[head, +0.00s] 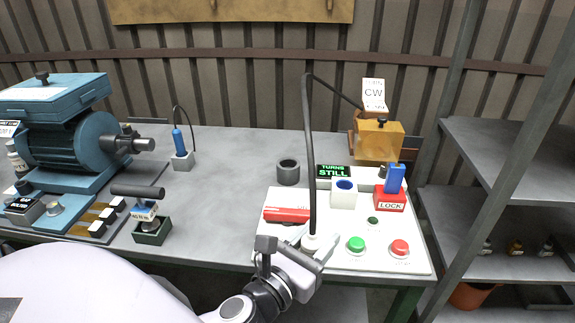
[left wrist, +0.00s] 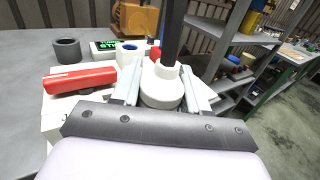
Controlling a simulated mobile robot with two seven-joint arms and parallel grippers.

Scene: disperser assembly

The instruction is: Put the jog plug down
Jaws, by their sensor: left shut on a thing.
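The jog plug (left wrist: 163,85) is a white round body with a thick black cord rising from its top. It sits between the two fingers of my left gripper (left wrist: 160,95), which is shut on it. In the head view the plug (head: 311,243) is upright over the front part of the white panel (head: 290,254). Whether its underside touches the panel is hidden. The black cord (head: 309,150) runs straight up, bends, and goes down to the back right. A white block with a blue round opening (head: 344,194) stands behind the plug. My right gripper is not in view.
A red LOCK block (head: 390,201) and a "TURNS STILL" display (head: 333,171) stand behind. The table's middle left (head: 225,190) is clear.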

